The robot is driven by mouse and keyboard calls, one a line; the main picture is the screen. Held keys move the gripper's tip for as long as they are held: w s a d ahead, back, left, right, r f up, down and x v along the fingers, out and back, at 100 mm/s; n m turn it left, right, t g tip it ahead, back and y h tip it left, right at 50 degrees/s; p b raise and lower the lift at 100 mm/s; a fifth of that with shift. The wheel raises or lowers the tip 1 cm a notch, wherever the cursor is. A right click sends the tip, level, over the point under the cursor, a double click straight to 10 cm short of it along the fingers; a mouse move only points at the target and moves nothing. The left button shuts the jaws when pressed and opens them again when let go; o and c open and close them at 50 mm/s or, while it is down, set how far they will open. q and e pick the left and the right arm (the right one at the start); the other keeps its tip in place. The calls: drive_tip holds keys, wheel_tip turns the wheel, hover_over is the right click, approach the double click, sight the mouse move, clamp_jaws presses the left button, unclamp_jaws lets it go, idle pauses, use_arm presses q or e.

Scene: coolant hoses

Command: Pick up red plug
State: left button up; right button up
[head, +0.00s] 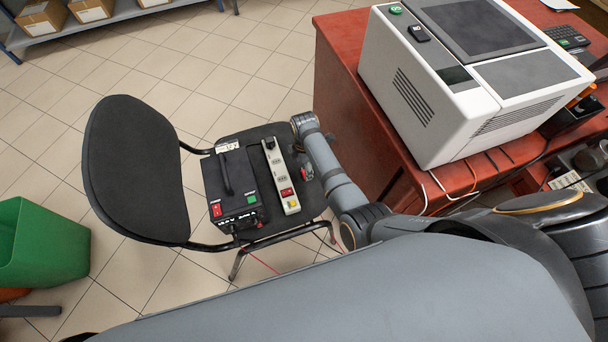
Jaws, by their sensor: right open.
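A small red piece (307,171), probably the red plug, shows on the black chair seat just right of the power strip. It is small and partly covered by my right arm, so its shape is unclear. My right arm reaches in from the right over the seat. My right gripper (301,160) is low beside the strip, close to the red piece, and is open. Its fingers are hard to make out, and I cannot tell whether they touch it. The white power strip (280,172) has a dark plug at its far end and a red switch near its front. My left gripper is out of view.
A black box (229,189) with a handle stands left of the strip on the chair (136,165). A white machine (466,75) sits on the reddish desk (340,75). A green bin (42,245) is at left. Tiled floor is clear behind the chair.

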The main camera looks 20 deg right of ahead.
sight(303, 175)
drive_tip(key=f, duration=0.1)
drive_tip(key=f+b, duration=0.1)
drive_tip(key=f, duration=0.1)
drive_tip(key=shift+w+a+f+b, duration=0.1)
drive_tip(key=shift+a+f+b, duration=0.05)
drive_tip(key=shift+a+b, duration=0.15)
wheel_tip(303, 175, down, 2)
drive_tip(key=shift+w+f+b, duration=0.1)
drive_tip(key=shift+b, duration=0.25)
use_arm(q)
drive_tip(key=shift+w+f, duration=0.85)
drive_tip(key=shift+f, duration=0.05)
use_arm(e)
drive_tip(key=c, duration=0.7)
